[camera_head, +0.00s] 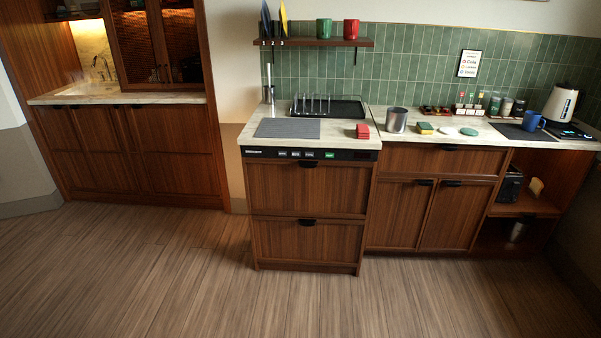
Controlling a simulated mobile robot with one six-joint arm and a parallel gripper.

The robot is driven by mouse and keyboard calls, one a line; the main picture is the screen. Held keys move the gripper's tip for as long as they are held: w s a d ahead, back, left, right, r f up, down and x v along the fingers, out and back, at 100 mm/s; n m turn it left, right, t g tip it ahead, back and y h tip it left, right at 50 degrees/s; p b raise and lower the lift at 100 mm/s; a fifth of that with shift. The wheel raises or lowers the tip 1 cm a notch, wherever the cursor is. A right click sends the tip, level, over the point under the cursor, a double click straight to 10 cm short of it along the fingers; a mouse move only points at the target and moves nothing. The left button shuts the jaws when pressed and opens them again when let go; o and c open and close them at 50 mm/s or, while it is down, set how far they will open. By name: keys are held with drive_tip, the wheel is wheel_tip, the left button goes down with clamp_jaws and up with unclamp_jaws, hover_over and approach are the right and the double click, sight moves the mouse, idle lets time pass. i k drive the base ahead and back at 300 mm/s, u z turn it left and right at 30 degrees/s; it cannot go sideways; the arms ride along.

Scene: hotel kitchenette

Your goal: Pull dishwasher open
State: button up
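The dishwasher (306,205) stands in the middle of the kitchenette, with two wood-fronted drawers under a black control strip (275,153). The upper drawer front (306,190) has a dark handle (307,165) at its top middle. The lower drawer front (306,243) has a dark handle (306,222) at its top middle. Both drawer fronts look shut and flush. My gripper is not in view.
The wood floor (220,290) in front is clear. A drying rack (330,108), grey mat (287,128) and red stack (362,131) sit on the dishwasher's counter. Cabinets (420,213) adjoin on the right; a wall gap separates the left cabinets (130,155).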

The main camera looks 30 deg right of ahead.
sight(341, 186)
drive_tip(key=u, duration=0.05)
drive_tip(key=i, duration=1)
drive_tip(key=u, duration=0.6)
